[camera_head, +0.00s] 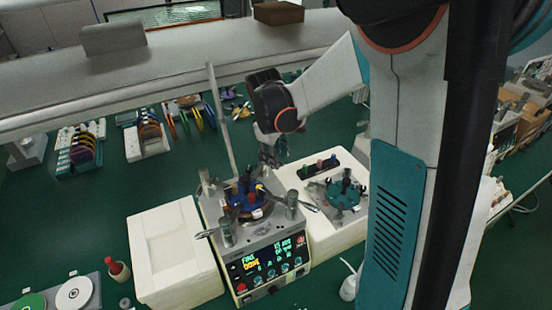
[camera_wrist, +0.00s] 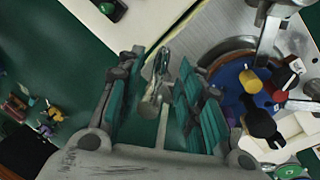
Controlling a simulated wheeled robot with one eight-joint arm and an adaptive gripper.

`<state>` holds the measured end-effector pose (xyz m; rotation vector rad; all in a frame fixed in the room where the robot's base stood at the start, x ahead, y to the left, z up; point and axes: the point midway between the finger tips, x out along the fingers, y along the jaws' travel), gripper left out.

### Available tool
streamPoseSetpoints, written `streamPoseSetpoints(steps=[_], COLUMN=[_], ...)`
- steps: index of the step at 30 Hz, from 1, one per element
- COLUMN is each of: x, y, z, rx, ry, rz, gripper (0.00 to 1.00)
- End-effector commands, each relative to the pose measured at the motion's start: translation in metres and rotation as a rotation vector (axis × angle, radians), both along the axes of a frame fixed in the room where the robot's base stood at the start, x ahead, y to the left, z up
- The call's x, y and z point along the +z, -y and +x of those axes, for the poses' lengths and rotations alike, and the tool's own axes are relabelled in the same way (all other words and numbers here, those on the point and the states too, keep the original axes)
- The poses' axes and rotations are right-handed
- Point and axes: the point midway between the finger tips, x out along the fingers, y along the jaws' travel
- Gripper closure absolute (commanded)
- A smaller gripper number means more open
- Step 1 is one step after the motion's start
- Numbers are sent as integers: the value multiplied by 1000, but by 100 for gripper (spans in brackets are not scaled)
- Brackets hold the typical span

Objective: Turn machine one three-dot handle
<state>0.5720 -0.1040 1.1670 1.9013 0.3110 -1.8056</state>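The lapping machine (camera_head: 268,248) has a lit display reading "FINE DONE" and a blue and brown round plate (camera_head: 247,202) on top. The plate also shows in the wrist view (camera_wrist: 232,78), at right. My gripper (camera_head: 268,158) is over the back of the machine, pointing down. In the wrist view its two teal-padded fingers (camera_wrist: 160,105) are spread. A shiny metal handle (camera_wrist: 155,82) shows between them, with gaps visible on both sides. No dot marks are legible on it. Other metal levers (camera_head: 208,233) stick out at the machine's front corners.
A white block (camera_head: 172,250) stands left of the machine. A thin upright post (camera_head: 218,110) rises at the machine's back left. A grey shelf (camera_head: 170,65) runs behind.

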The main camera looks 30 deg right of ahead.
Motion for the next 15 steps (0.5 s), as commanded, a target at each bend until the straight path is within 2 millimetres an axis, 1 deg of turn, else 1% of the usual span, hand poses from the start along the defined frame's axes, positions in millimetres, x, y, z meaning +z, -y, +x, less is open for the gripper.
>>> streamPoseSetpoints(steps=[1, 6, 14, 15], x=[-6, -15, -16, -16], y=[1, 3, 3, 3], z=[1, 1, 2, 2], rx=[0, 0, 0, 0], ry=[0, 0, 0, 0], rz=[0, 0, 0, 0], gripper=[66, 66, 66, 68])
